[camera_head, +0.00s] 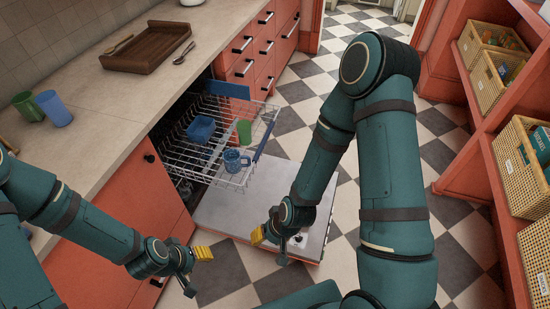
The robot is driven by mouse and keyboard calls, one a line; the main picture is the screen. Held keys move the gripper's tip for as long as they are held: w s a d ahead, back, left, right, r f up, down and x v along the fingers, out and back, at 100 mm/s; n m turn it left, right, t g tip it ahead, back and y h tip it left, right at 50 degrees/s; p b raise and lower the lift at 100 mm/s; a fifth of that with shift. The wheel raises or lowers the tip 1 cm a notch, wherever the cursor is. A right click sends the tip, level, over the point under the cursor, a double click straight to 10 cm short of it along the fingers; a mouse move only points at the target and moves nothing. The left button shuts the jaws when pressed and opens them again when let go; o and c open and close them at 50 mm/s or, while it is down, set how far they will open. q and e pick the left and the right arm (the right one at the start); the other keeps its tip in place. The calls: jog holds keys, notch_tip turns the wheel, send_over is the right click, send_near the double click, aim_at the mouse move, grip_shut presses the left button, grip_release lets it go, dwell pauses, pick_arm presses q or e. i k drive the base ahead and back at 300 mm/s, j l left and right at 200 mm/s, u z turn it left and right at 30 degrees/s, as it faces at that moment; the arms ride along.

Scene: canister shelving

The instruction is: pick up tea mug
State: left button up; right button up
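A blue mug (234,161) with a handle, which looks like the tea mug, stands near the front of the pulled-out dishwasher rack (185,158). My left gripper (196,270) is below the rack in the picture, near the dishwasher's left front. Its fingers look spread apart, with nothing between them. My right gripper (269,247) is over the lowered dishwasher door (228,210), below and right of the mug in the picture. Its fingers also look apart and empty. Neither gripper touches the mug.
The rack also holds a blue square container (201,129) and a green cup (244,132). On the counter (110,100) are a wooden tray (148,48), a green cup (27,106) and a blue cup (54,108). Shelves with woven baskets (520,165) stand at right.

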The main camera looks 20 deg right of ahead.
aim_at(232, 157)
jog(key=z, duration=0.2)
jog(key=u, duration=2.35)
jog(key=z, duration=2.3)
jog(key=i+j+u, duration=0.1)
jog(key=i+u, duration=0.45)
jog(key=i, duration=0.2)
